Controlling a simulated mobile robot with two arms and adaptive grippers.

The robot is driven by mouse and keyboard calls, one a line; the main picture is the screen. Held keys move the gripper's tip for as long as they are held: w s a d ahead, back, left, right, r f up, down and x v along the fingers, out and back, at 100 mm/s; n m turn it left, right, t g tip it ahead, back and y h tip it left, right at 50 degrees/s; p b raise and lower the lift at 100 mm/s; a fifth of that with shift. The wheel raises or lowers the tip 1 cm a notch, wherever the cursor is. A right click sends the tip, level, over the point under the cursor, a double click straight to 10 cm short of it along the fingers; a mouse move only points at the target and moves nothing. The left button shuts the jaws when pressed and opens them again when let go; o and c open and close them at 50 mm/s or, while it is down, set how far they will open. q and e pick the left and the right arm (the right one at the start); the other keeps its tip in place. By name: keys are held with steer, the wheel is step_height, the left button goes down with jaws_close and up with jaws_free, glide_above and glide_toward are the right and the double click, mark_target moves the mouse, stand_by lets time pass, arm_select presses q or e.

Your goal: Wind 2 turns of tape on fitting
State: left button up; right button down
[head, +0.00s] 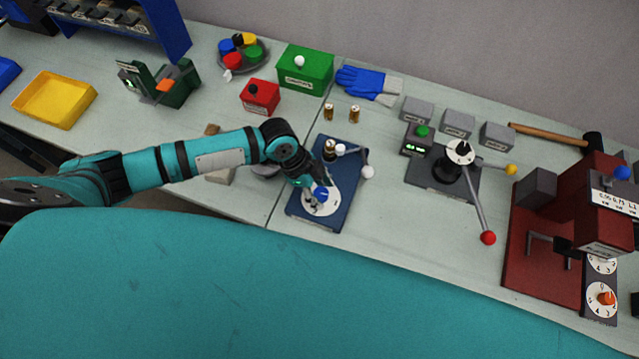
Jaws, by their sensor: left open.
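A blue fixture plate (346,209) lies on the bench near the middle. It carries a white dial (311,208) with a blue knob (321,194) and a small dark-topped brass fitting (329,150) at its back end. A lever with white balls (367,172) stands beside the fitting. My left gripper (318,184) is open at the blue knob and partly covers the dial; I cannot tell whether it touches the knob. Two more small brass fittings (328,112) stand upright behind the plate. I cannot make out any tape. My right gripper is not in view.
Behind are a red box (260,97), a green box (305,67) and blue gloves (363,83). A lever device (445,180) with a red ball stands to the right, then a red press (540,250). A yellow tray (55,98) sits left. The bench between plate and lever device is clear.

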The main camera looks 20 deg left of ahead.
arm_select(q)
steer(key=shift+s+r+n+p, duration=0.15)
steer(key=shift+n+p, duration=0.15)
steer(key=shift+n, duration=0.4)
steer(key=shift+d+f+n+t, duration=0.1)
steer(key=shift+f+n+t, duration=0.1)
steer(key=shift+n+t, duration=0.65)
steer(key=n+t+y, duration=0.1)
steer(key=n, duration=0.4)
steer(key=shift+r+n, duration=0.1)
steer(key=shift+n, duration=0.25)
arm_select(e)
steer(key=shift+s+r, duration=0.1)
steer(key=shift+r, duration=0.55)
arm_select(q)
steer(key=shift+y, duration=0.3)
jaws_close()
